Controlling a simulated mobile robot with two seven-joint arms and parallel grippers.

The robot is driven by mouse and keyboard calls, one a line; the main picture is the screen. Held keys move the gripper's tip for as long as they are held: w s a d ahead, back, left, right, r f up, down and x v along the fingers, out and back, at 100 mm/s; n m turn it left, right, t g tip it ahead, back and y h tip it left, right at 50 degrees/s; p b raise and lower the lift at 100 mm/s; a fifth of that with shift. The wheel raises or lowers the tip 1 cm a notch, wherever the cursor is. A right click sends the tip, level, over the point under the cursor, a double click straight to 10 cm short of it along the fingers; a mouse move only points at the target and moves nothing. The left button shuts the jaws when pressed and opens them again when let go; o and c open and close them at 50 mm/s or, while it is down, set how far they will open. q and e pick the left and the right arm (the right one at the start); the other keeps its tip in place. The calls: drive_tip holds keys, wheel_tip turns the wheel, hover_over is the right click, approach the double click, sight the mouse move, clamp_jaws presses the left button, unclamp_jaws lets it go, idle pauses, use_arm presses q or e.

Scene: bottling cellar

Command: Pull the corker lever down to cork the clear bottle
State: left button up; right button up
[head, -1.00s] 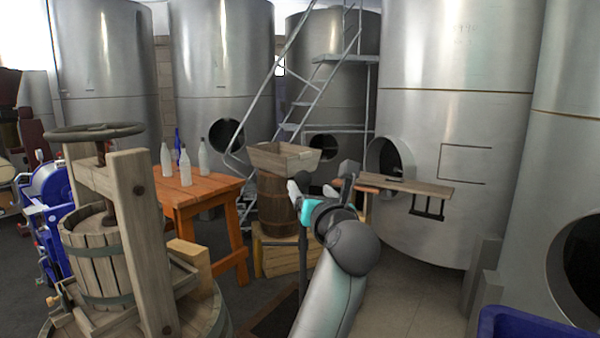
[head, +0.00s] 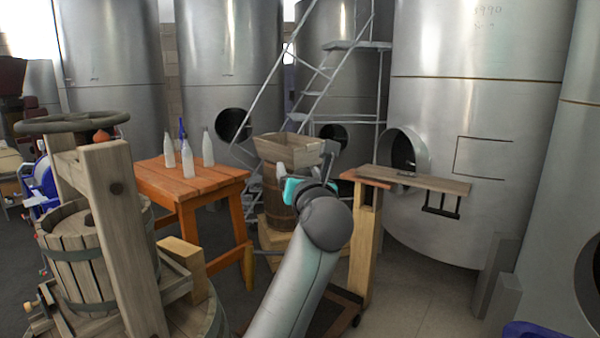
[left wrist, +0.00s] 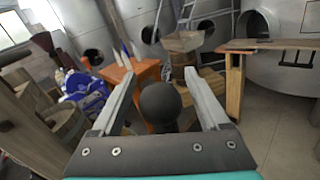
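My left gripper (head: 306,167) is in the middle of the head view, its fingers spread and pointing away from me. In the left wrist view its two fingers (left wrist: 160,74) stand apart on either side of a dark round knob (left wrist: 160,101), which looks like the lever's end. A gap shows on both sides of the knob. The rest of the lever and the corker are mostly hidden behind my arm. My right gripper is not in view.
A wooden press (head: 125,240) stands close at the left. A hopper on a barrel (head: 287,149) is behind my gripper. A wooden post (head: 362,250) and a narrow shelf (head: 425,183) are to its right. Steel tanks (head: 475,130) line the back.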

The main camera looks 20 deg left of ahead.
use_arm(q)
clamp_jaws()
idle(0.4)
idle(0.9)
